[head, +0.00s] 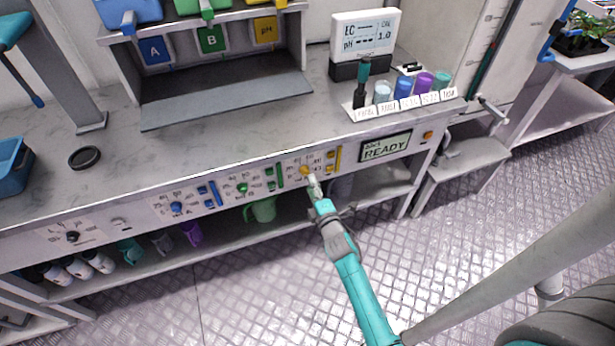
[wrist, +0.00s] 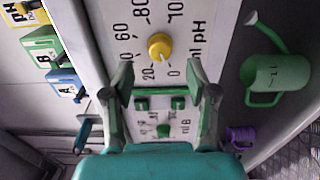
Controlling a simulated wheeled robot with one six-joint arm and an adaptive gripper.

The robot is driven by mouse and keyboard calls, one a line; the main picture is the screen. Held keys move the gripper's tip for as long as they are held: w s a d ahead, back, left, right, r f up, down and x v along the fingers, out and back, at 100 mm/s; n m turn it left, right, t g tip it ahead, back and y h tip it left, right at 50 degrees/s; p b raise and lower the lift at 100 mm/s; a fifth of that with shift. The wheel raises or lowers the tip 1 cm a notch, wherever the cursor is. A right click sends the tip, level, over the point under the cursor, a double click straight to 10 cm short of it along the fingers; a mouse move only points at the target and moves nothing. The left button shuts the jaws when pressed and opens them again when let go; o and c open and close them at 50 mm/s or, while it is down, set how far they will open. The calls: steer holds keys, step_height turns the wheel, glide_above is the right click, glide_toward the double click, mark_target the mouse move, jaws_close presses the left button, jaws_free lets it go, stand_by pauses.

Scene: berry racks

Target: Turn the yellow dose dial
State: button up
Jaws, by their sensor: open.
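The yellow dose dial (wrist: 160,46) is a round knob with a pale pointer, on a white panel with a printed number scale and "ml pH". In the head view the yellow dial (head: 305,170) sits on the bench's front panel, just above my gripper's tip. My gripper (wrist: 163,78) is open, its two fingers apart, with the dial ahead between the fingertip lines. I see nothing held in it. In the head view my gripper (head: 315,187) is small, and whether it touches the dial cannot be told.
A green dial (head: 242,188) and a blue dial (head: 176,207) lie left along the panel. A READY display (head: 385,147) is to the right. A green watering can (wrist: 275,75) and a purple mug (wrist: 241,137) stand on the shelf below. The floor in front is clear.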

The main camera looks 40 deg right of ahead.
mark_target(306, 174)
steer(key=shift+x, duration=2.25)
jaws_close()
